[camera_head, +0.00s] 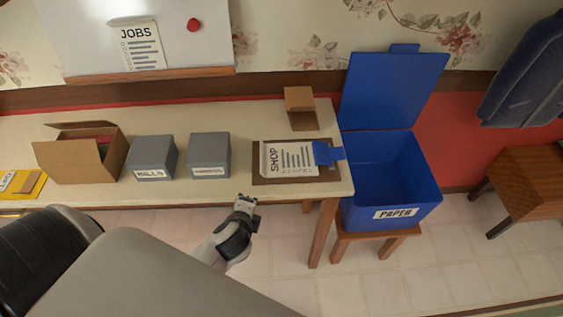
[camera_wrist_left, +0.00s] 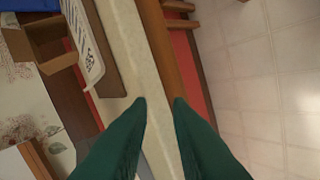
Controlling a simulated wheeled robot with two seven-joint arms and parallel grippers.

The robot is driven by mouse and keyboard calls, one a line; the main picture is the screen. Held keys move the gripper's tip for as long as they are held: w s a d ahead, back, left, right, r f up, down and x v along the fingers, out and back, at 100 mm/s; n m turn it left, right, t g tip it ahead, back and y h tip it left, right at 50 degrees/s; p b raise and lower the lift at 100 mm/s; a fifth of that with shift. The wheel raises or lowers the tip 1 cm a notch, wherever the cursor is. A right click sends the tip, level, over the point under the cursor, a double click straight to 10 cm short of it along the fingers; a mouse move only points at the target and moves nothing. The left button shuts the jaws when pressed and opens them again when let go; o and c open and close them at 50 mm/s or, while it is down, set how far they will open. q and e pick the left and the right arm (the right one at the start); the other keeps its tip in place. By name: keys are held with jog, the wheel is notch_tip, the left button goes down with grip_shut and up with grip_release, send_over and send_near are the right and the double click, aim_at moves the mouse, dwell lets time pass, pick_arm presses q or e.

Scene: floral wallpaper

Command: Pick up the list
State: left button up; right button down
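A white paper list headed SHOP (camera_head: 288,160) lies on a brown board (camera_head: 262,180) at the table's right end, with a blue piece (camera_head: 328,153) over its right edge. The list also shows at the upper left of the left wrist view (camera_wrist_left: 85,45). Another list, headed JOBS (camera_head: 142,46), is on the white wall board. My left gripper (camera_head: 245,203) is in front of the table's front edge, below and left of the SHOP list, apart from it. In the left wrist view its green fingers (camera_wrist_left: 160,101) are apart with nothing between them. My right gripper is not in view.
Right of the table, an open blue bin labelled PAPER (camera_head: 395,213) stands on a stool. A small cardboard box (camera_head: 300,100) is behind the SHOP list. Two grey boxes (camera_head: 153,157) (camera_head: 209,155) and an open carton (camera_head: 82,160) stand left on the table (camera_head: 235,112).

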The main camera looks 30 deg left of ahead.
aim_at(261, 155)
pick_arm(q)
jog(key=w+r+m+t, duration=0.1)
jog(key=m, duration=0.2)
jog(key=w+a+r+m+t, duration=0.1)
jog(key=w+r+m, duration=0.1)
jog(key=m, duration=0.1)
jog(key=w+r+m+t, duration=0.2)
jog(key=m, duration=0.1)
jog(key=shift+a+r+m+y, duration=0.1)
jog(key=shift+a+m+y, duration=0.2)
jog(key=shift+m, duration=0.1)
jog(key=shift+w+r, duration=0.1)
jog(key=shift+w, duration=0.3)
jog(key=p+x, duration=0.1)
jog(key=x, duration=1)
jog(key=shift+w+d, duration=0.15)
jog(key=shift+w, duration=0.1)
jog(key=shift+s, duration=0.1)
grip_shut()
